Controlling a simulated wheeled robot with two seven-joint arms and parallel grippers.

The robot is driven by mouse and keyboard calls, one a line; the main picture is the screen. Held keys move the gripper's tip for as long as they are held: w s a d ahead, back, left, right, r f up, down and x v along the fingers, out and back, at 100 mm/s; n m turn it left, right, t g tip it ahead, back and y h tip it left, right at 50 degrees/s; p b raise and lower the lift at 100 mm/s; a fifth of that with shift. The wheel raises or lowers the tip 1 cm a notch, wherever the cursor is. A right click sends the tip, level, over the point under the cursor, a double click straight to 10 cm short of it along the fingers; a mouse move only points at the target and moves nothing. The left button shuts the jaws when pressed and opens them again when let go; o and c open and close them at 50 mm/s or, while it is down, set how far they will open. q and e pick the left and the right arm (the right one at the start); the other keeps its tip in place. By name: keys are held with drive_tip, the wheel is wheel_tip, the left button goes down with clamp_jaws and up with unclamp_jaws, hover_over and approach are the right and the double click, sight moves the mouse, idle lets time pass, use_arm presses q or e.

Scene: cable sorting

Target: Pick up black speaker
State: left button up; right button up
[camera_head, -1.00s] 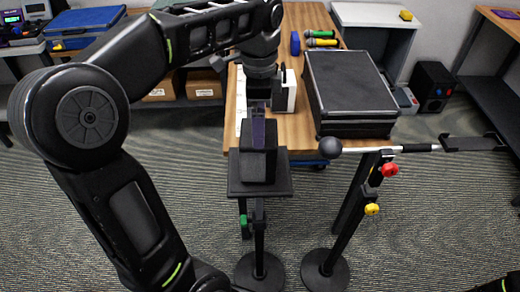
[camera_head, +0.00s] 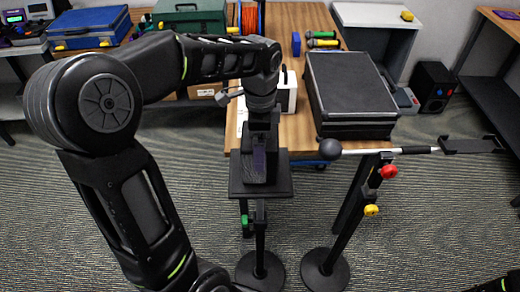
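A small black speaker (camera_head: 257,174) stands on the square black plate (camera_head: 284,188) of a stand in front of the wooden table. My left gripper (camera_head: 260,150) points down at it from above, and its fingers overlap the speaker in the picture. Black on black hides the fingertips, so I cannot tell whether they touch the speaker or are open or shut. My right gripper is out of view; only a bit of my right arm shows at the bottom right corner.
A black flight case (camera_head: 350,90) lies on the wooden table, near a white device (camera_head: 289,92) behind my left gripper. A microphone stand (camera_head: 350,205) with a boom rises just right of the speaker's stand. A larger black speaker (camera_head: 435,86) stands on the floor at right.

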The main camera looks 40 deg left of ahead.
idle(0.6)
use_arm(q)
drive_tip(key=c, duration=1.7)
drive_tip(key=shift+r, duration=0.1)
wheel_tip(320, 180, up, 7)
drive_tip(key=shift+w+r+b, duration=0.1)
drive_tip(key=shift+b, duration=0.45)
drive_tip(key=shift+r+p, duration=0.6)
drive_tip(key=shift+r, duration=0.25)
drive_tip(key=shift+r+p, duration=0.3)
drive_tip(key=shift+r, duration=0.2)
